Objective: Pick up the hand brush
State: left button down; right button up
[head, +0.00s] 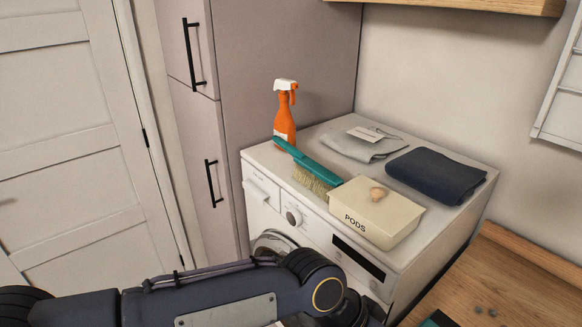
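The hand brush (312,168) has a teal handle and back with pale tan bristles. It lies near the front edge of the white washing machine's top (320,129). Its handle end points to the back left, close to the orange spray bottle (284,118). Its bristle end is beside the cream PODS box (376,209). One of my dark arms crosses the bottom of the head view, in front of the machine and below the brush. Neither gripper's fingers can be made out in the picture.
A grey cloth (360,146) with a tag and a folded navy towel (436,175) lie behind the brush and box. A tall cabinet (285,50) stands at the left of the machine. A wooden counter (515,285) is at lower right.

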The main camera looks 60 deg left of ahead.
aim_at(325, 176)
jog(key=u, duration=1.95)
jog(key=k+z, duration=0.1)
jog(key=z, duration=0.25)
jog(key=k+l+z, duration=0.1)
jog(key=z, duration=0.25)
jog(key=k+l+z, duration=0.1)
jog(key=z, duration=0.3)
jog(key=l+u, duration=0.1)
jog(key=u, duration=1.15)
